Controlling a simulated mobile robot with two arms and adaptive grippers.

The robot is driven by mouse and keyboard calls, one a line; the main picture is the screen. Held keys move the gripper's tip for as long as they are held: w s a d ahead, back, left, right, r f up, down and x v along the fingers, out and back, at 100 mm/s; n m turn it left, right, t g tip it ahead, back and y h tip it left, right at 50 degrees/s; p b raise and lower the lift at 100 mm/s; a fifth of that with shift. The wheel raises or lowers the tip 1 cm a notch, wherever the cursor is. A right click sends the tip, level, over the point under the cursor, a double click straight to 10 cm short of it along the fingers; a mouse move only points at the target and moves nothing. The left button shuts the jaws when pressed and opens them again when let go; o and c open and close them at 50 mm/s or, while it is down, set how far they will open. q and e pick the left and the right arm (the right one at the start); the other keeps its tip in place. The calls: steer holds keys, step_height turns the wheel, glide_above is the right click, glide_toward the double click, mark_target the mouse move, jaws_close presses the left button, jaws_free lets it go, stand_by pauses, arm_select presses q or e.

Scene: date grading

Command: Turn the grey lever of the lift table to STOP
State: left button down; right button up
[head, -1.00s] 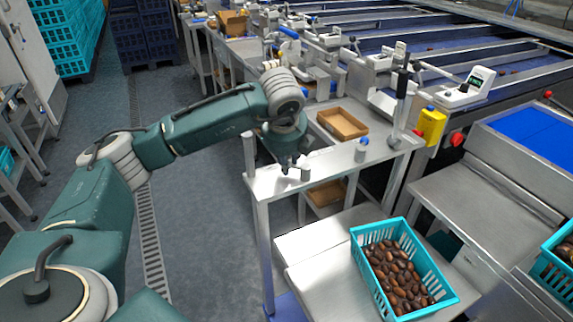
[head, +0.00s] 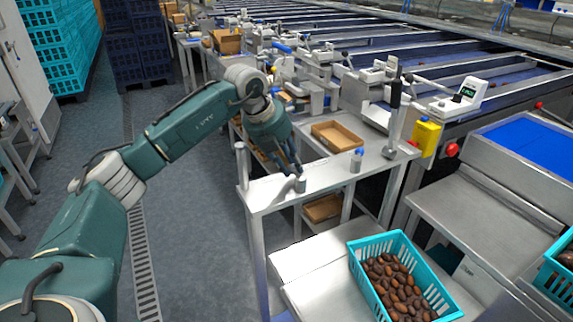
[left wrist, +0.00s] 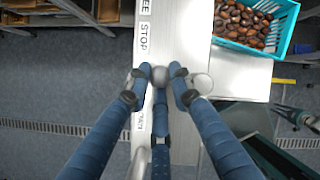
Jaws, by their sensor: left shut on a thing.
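My left gripper (head: 292,172) is over the narrow metal bench top, beside a short grey cylinder (head: 301,185). In the left wrist view its fingers (left wrist: 162,76) are closed around a small grey knob (left wrist: 176,70), which I take as the lever's end. The rest of the lever is hidden by the fingers. A white label strip on the metal panel (left wrist: 185,30) reads STOP (left wrist: 145,38), just above the fingertips in that picture. Another label (left wrist: 139,124) lies below them and is partly covered. The short grey cylinder (left wrist: 202,83) stands right of the fingertips.
A turquoise crate of dates (head: 355,262) sits on a metal surface in front of the bench. A brown tray (head: 338,134), a blue-capped bottle (head: 356,160) and a tall black-handled lever (head: 394,115) are nearby. The grey floor left of the bench is clear.

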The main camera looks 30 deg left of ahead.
arm_select(q)
steer(key=m, duration=0.1)
steer(key=w+m+h+p, duration=0.1)
steer(key=m, duration=0.1)
steer(key=d+m+g+p, duration=0.1)
steer(key=shift+w+d+r+m+h, duration=0.1)
steer(key=shift+w+r+m+h, duration=0.2)
steer(key=shift+w+r, duration=0.1)
steer(key=shift+w+d+f+m+g+h+p, duration=0.15)
steer(key=shift+d+m+g+p, duration=0.15)
steer(key=shift+m, duration=0.35)
steer(key=shift+w+d+r+m+g+h+p, duration=0.15)
steer(key=shift+d+m+h+p, duration=0.15)
steer(key=shift+m, duration=0.4)
steer(key=shift+w+d+f+m+g+h+p, duration=0.15)
steer(key=shift+d+m+g+p, duration=0.15)
steer(key=shift+m, duration=0.35)
steer(key=c, duration=1.6)
jaws_free()
steer(key=shift+o, duration=0.3)
steer(key=shift+f, duration=0.1)
steer(key=shift+a, duration=0.1)
steer(key=v, duration=1.2)
